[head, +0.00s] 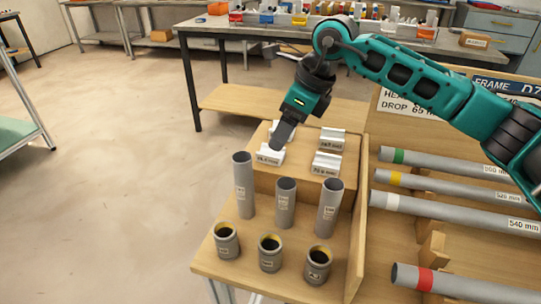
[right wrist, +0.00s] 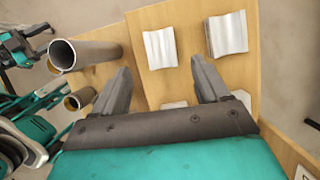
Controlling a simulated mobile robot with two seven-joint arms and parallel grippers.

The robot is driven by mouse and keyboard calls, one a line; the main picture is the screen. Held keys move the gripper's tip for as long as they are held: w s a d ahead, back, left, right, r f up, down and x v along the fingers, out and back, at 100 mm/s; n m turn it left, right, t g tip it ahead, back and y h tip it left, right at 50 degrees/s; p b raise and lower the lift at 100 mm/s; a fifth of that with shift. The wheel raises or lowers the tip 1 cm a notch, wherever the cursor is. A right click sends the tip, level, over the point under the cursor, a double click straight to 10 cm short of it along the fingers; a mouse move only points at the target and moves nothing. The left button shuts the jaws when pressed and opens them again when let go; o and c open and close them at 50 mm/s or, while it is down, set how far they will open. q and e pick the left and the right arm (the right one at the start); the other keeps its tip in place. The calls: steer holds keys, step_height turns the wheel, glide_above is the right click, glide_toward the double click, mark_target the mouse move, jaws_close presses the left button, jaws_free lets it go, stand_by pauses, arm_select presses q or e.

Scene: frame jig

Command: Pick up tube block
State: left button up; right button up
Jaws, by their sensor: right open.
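Several white grooved tube blocks with size labels sit on a raised wooden step (head: 262,181). They are the front-left block (head: 268,157), back-left block (head: 308,135), back-right block (head: 333,138) and front-right block (head: 327,164). My right gripper (head: 281,138) points down over the left side of the step, by the front-left block. In the right wrist view the gripper (right wrist: 160,68) is open, with nothing held between its fingers. One white block (right wrist: 160,48) shows beyond and between the fingertips, another (right wrist: 227,34) to its right. Two more are partly hidden by the gripper.
Upright grey tubes (head: 243,185) stand just in front of the step, with short grey collars (head: 270,254) nearer. A rack of long banded tubes (head: 440,187) lies right, behind a wooden divider (head: 357,238). A cluttered workbench (head: 270,32) stands behind. Floor at left is clear.

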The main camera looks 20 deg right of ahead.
mark_target(271, 154)
steer(key=shift+x, duration=3.1)
steer(key=shift+w+r, duration=0.1)
steer(key=shift+c, duration=0.3)
steer(key=c, duration=1.1)
steer(key=shift+r, duration=0.15)
